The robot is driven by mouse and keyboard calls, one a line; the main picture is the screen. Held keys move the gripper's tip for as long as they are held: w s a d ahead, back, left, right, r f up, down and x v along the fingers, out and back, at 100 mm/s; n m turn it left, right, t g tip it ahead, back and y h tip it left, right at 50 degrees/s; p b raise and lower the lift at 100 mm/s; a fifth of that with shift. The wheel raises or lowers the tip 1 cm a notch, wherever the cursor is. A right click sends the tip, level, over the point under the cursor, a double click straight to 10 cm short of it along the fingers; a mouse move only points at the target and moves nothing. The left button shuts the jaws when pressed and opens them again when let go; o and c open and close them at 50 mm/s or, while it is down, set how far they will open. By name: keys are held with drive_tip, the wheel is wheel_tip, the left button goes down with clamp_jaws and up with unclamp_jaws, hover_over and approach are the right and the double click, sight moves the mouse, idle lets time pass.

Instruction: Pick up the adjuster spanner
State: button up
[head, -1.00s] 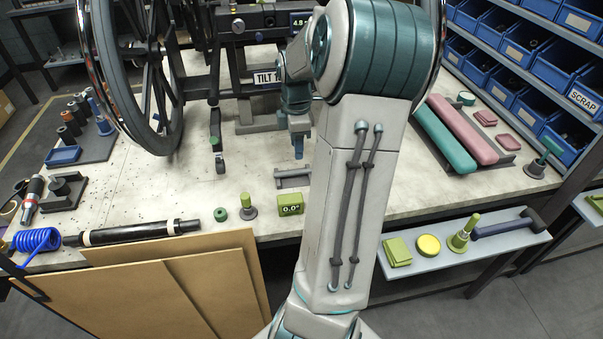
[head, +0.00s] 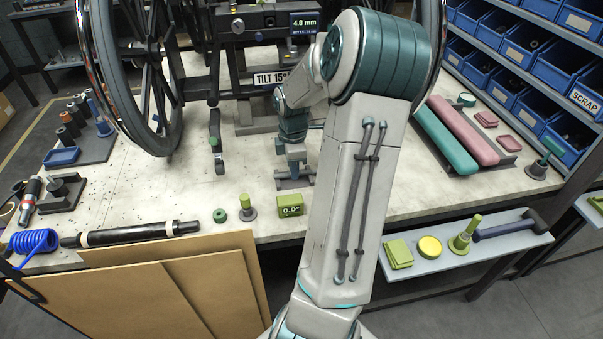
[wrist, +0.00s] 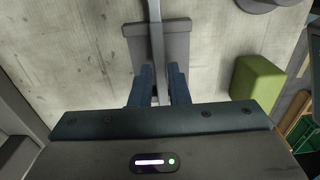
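A narrow grey bar, which I take to be the adjuster spanner (wrist: 156,18), runs up the wrist view over a grey holder (wrist: 173,45) on the bench. My gripper (wrist: 160,77) has its two blue fingers on either side of this bar, very close to it. I cannot tell whether they press on it. In the head view my gripper (head: 294,171) is low over the grey holder (head: 281,186), behind the green readout block. The spanner itself is hard to make out there, as my gripper covers much of that spot.
The wheelchair wheel (head: 150,85) rises behind left.

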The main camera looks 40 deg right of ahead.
clamp_jaws()
wheel_tip(320, 180, up, 10)
drive_tip(key=p, duration=0.1)
drive_tip(key=shift+r, duration=0.1)
idle(0.4)
